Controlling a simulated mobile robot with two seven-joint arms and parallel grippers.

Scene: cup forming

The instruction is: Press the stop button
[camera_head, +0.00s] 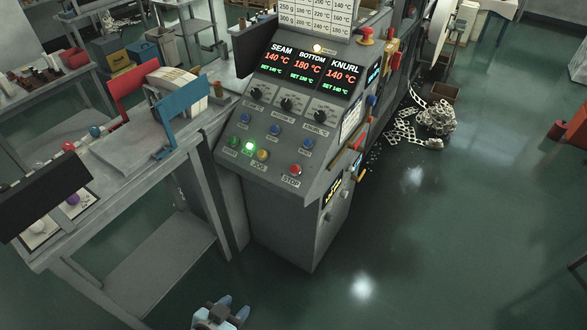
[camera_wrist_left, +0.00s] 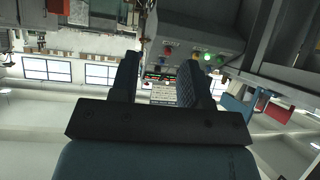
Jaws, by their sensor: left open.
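The red stop button (camera_head: 295,169) sits at the lower right of the grey control console's sloped panel (camera_head: 262,174), above a STOP label. My left gripper (camera_head: 225,308) is at the bottom edge of the head view, low in front of the console and well apart from the button. In the left wrist view, which is upside down, my left gripper's two fingers (camera_wrist_left: 160,65) are spread with nothing between them. Beyond them the panel shows a small red button (camera_wrist_left: 167,52) and a lit green one (camera_wrist_left: 207,57). My right gripper is not in view.
A lit green button (camera_head: 249,147) and a yellow button (camera_head: 262,155) are left of the stop button. Dials and red temperature displays (camera_head: 307,66) are above. A metal workbench (camera_head: 120,150) stands at left. Metal scrap (camera_head: 435,118) lies at right; the floor in front is clear.

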